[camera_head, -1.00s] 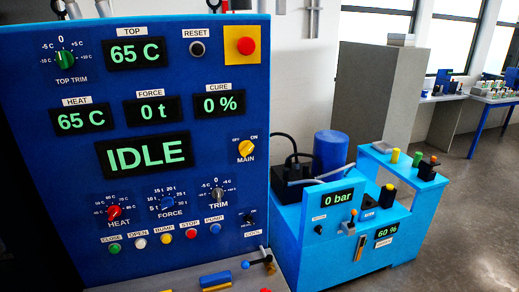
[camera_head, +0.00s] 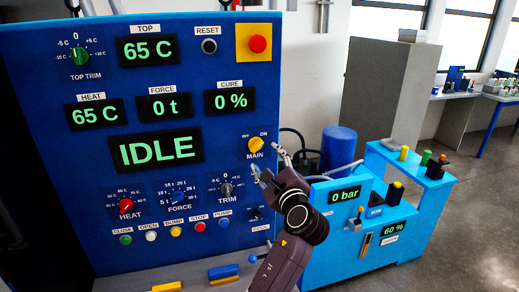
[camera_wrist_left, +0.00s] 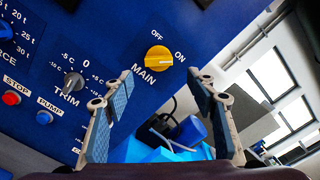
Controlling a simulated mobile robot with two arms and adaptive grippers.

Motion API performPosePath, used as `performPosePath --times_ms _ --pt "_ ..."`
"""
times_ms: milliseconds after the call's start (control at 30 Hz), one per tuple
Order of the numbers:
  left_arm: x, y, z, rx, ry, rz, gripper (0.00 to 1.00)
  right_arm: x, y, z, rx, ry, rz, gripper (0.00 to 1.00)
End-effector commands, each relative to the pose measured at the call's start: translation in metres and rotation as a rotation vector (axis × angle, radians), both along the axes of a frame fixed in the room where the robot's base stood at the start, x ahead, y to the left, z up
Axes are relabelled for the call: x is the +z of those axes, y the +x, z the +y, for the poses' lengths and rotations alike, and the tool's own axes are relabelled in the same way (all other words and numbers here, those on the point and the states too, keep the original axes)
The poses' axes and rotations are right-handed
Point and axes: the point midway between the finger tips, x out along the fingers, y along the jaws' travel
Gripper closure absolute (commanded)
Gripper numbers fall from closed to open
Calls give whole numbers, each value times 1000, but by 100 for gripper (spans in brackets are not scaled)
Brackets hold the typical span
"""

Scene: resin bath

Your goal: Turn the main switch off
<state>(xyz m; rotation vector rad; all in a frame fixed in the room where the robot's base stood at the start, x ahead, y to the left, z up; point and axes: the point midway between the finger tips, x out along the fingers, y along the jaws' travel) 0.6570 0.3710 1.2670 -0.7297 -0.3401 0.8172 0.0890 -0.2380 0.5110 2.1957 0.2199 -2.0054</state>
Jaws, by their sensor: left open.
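The main switch is a yellow rotary knob (camera_head: 255,147) labelled MAIN, with OFF at its upper left and ON at its upper right, on the blue control panel (camera_head: 210,60). It appears turned towards ON. The knob also shows in the left wrist view (camera_wrist_left: 158,58), ahead of and between the spread fingertips. My left gripper (camera_head: 268,162) is open and empty, just below and right of the knob, and appears apart from it. It also shows in the left wrist view (camera_wrist_left: 160,77). My right gripper is in neither current view.
Close by are the TRIM knob (camera_head: 225,188), the FORCE knob (camera_head: 177,197) and a row of coloured push buttons. A red emergency button (camera_head: 257,44) sits on a yellow plate above. A light-blue pump unit (camera_head: 350,225) stands to the right. The display reads IDLE.

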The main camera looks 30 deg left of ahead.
Motion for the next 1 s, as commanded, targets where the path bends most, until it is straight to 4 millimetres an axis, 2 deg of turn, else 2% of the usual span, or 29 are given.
performPosePath --times_ms 400,600,867,1000 --pt "2 39 47 1 0 2 48 26 1 4 -3 5 -1 75" --pt "0 47 56 0 -4 0 48 29 1 7 -4 8 -2 75" --pt "-1 47 57 0 -4 0 48 28 1 7 -4 8 -2 75" --pt "-1 47 57 0 -4 0 62 28 1 6 -3 7 -2 75"
